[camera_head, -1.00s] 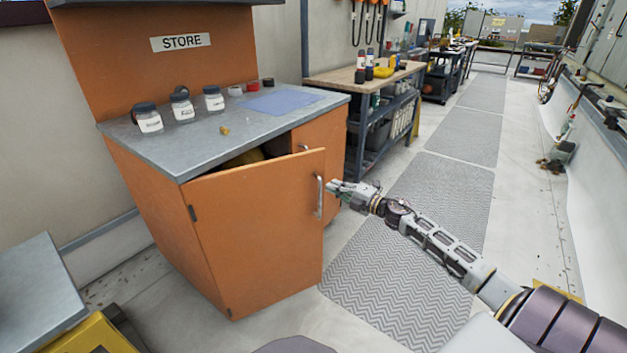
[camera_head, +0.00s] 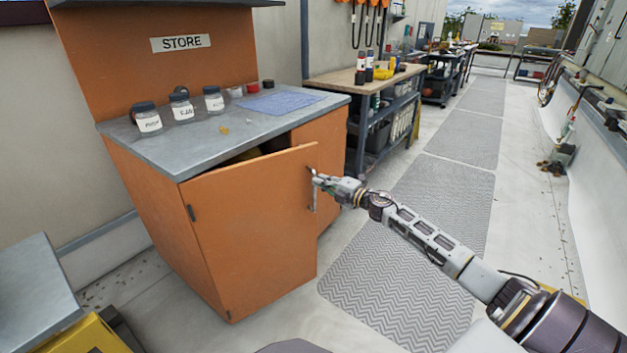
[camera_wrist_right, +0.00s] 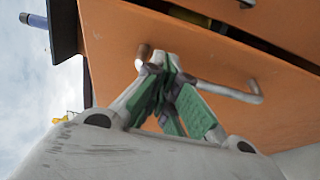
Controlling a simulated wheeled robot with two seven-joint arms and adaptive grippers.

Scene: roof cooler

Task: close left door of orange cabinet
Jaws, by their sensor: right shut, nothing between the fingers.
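The orange cabinet (camera_head: 150,200) labelled STORE has a grey top. Its left door (camera_head: 255,230) stands partly open, hinged at the left, with a dark gap under the top edge. The door's metal handle (camera_head: 314,192) is near its free edge. My right gripper (camera_head: 316,178) is at the upper part of the handle, shut with nothing held. In the right wrist view, its green-padded fingers (camera_wrist_right: 172,85) are together in front of the door (camera_wrist_right: 215,60), close to the handle (camera_wrist_right: 235,94); I cannot tell whether they touch it. My left gripper is not in view.
Jars (camera_head: 147,118) and a blue sheet (camera_head: 281,101) lie on the cabinet top. A workbench (camera_head: 365,85) with tools stands behind on the right. A grey bench (camera_head: 35,290) is at lower left. The matted walkway (camera_head: 400,270) to the right is clear.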

